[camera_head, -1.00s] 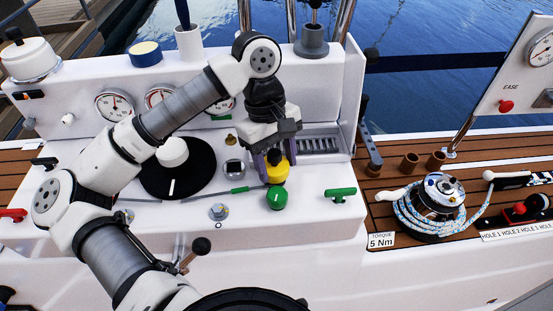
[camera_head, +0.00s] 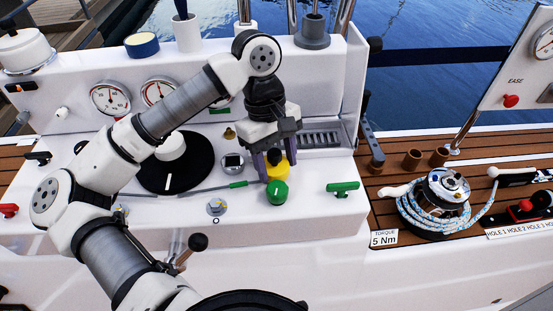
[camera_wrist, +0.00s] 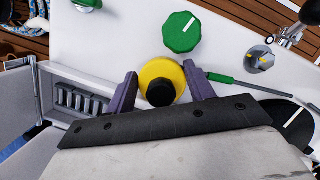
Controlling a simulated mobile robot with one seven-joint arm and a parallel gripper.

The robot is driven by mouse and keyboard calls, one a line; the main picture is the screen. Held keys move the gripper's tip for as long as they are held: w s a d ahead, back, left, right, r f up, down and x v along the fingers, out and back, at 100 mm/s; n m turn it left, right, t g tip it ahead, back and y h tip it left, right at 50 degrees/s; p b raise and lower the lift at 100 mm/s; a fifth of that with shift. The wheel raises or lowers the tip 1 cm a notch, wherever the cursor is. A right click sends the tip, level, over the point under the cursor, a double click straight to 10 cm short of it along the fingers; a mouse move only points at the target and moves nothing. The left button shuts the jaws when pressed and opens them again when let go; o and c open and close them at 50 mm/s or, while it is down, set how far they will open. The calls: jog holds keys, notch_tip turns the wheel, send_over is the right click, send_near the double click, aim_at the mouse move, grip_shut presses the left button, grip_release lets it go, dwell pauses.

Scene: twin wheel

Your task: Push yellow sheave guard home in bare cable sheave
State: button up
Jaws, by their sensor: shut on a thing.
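The yellow sheave guard (camera_head: 279,168) is a round yellow piece with a black knob on top, at the right of the white console behind a green knob. It also shows in the wrist view (camera_wrist: 172,68), between the purple-grey fingers. My gripper (camera_head: 275,156) points down and is shut on it, one finger on each side; in the wrist view my gripper (camera_wrist: 162,88) hides part of it. The bare cable sheave cannot be made out; whatever lies under the guard is hidden. A thin cable with a green sleeve (camera_head: 239,184) ends near the guard's left side.
The green round knob (camera_head: 277,192) stands close in front of the guard. A green T-handle (camera_head: 342,188) is to the right, a grey dial (camera_head: 216,206) to the left. A slotted tray (camera_head: 321,139) lies behind. A winch with rope (camera_head: 440,195) stands on the deck at right.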

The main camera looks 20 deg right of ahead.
jog(key=shift+f+b, duration=0.3)
jog(key=o, duration=1.1)
jog(key=shift+c, duration=0.2)
jog(key=p+v, duration=0.1)
jog(key=v, duration=1.3)
jog(key=shift+s+f, duration=0.1)
jog(key=shift+s, duration=0.05)
